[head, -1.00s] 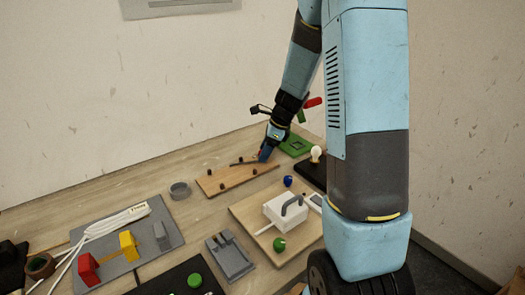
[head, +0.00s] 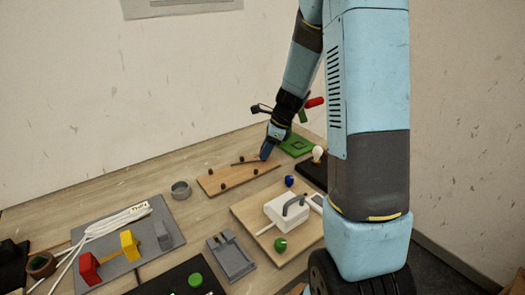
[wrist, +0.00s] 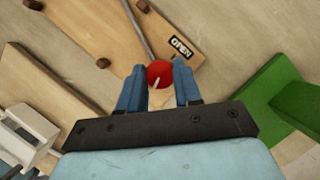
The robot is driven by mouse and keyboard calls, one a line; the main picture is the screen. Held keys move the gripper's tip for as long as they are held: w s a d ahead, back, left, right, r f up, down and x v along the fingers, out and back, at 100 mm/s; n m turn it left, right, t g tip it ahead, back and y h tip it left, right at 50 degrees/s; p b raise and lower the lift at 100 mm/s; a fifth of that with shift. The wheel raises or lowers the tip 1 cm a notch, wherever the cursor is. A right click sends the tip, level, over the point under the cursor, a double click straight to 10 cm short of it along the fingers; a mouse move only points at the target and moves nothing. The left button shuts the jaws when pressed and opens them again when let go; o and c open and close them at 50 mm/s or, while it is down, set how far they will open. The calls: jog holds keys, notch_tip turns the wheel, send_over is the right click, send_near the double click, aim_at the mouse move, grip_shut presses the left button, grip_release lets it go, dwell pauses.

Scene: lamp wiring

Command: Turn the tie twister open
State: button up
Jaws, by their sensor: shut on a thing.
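The tie twister is a wooden board (head: 228,180) with several dark pegs, on the table in the head view. In the wrist view its board (wrist: 110,25) fills the upper left, with a grey rod (wrist: 139,32) running to a round red knob (wrist: 160,70). A label reading OPEN (wrist: 181,47) lies on the board just right of the knob. My gripper (wrist: 160,80) points down at this end of the board, its two blue fingers shut on the red knob. In the head view my gripper (head: 266,152) hides the knob.
A green block (head: 297,145) stands close behind the board's right end. A white box with a grey handle (head: 285,212) sits on another board (head: 245,215) in front. A grey ring (head: 181,190) lies to the left. Bare table lies behind the board.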

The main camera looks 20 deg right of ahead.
jog(key=shift+s+f+n+g, duration=0.15)
jog(key=shift+s+n+g, duration=0.15)
jog(key=shift+n, duration=0.2)
dwell(1.1)
jog(key=o, duration=1)
jog(key=shift+w, duration=0.1)
jog(key=shift+o, duration=0.2)
jog(key=shift+w+d+r, duration=0.1)
jog(key=shift+r, duration=0.3)
jog(key=v, duration=1.3)
jog(key=shift+d, duration=0.1)
